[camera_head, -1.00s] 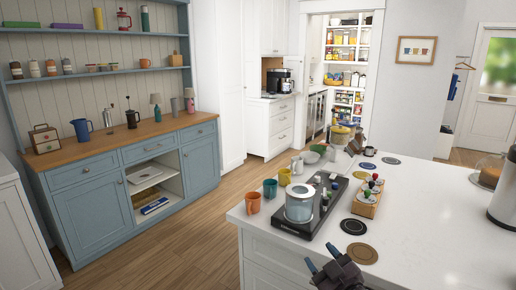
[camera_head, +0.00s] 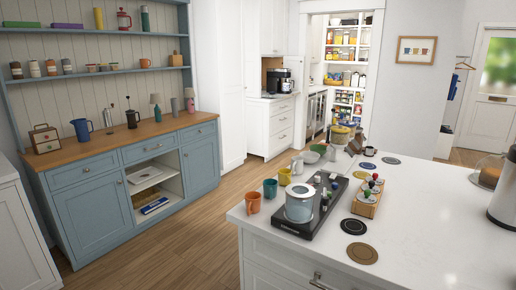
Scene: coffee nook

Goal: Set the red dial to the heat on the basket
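A black hot-plate unit (camera_head: 325,215) lies on the white island. A glass pot (camera_head: 299,204) stands at its near end, and several small knobs or dials (camera_head: 326,186) show behind the pot. A wooden basket-like holder (camera_head: 364,210) sits just right of the unit, with small coloured pieces on top, including a red one (camera_head: 375,177). Which of these is the red dial, and any heat marking, are too small to tell. Neither of my grippers is in view.
Orange (camera_head: 253,202), teal (camera_head: 270,188) and yellow mugs (camera_head: 284,177) stand left of the unit. Dark (camera_head: 353,227) and brown coasters (camera_head: 362,253) lie near the front. A glass dome (camera_head: 488,170) and a large canister (camera_head: 504,195) stand right. The white countertop (camera_head: 440,225) between is clear.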

